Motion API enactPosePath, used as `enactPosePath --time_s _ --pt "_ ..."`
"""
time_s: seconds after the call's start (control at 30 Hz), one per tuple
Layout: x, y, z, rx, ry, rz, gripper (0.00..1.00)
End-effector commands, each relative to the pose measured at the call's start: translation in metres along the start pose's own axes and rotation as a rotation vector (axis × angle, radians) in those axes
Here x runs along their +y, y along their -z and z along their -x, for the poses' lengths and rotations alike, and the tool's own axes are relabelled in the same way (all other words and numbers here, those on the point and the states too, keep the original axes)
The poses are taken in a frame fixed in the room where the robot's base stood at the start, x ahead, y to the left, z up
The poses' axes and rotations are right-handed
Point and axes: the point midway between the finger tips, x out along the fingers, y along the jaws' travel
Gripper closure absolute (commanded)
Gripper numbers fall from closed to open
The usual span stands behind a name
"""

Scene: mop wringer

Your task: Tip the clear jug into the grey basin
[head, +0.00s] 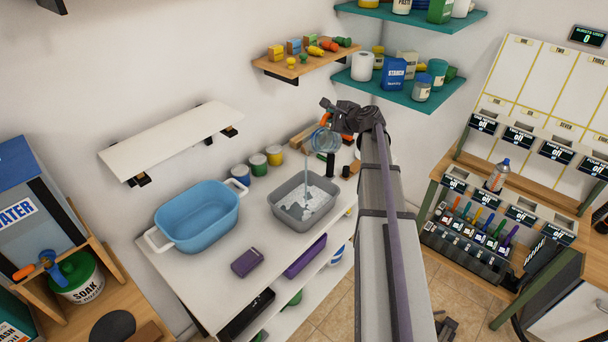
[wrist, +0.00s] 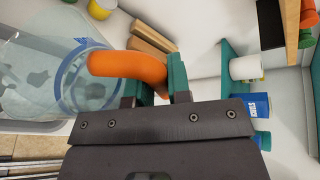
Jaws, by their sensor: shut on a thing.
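The clear jug (head: 323,141), with a blue rim and an orange handle, is held tilted above the grey basin (head: 277,208). A thin stream falls from the jug into the basin, where whitish liquid with a broken surface shows. In the wrist view the clear jug (wrist: 35,85) lies on its side at the left. My gripper (wrist: 160,85) is shut on the orange handle (wrist: 118,66), with its green fingers around it. In the head view my gripper (head: 340,120) is small and partly hides the handle.
A blue tub (head: 197,217) with white handles stands left of the basin on the white table (head: 215,295). Several paint pots (head: 258,164) stand behind. A purple block (head: 247,262) lies in front. Teal shelves (head: 405,95) and a wooden shelf (head: 300,66) hang on the walls.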

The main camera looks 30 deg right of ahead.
Motion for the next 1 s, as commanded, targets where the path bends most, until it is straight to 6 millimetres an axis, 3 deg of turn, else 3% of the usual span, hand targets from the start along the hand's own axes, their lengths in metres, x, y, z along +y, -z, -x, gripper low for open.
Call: enactPosePath --time_s 1.0 --pt "0.0028 -0.0043 0.0018 0.012 0.024 0.055 1.00"
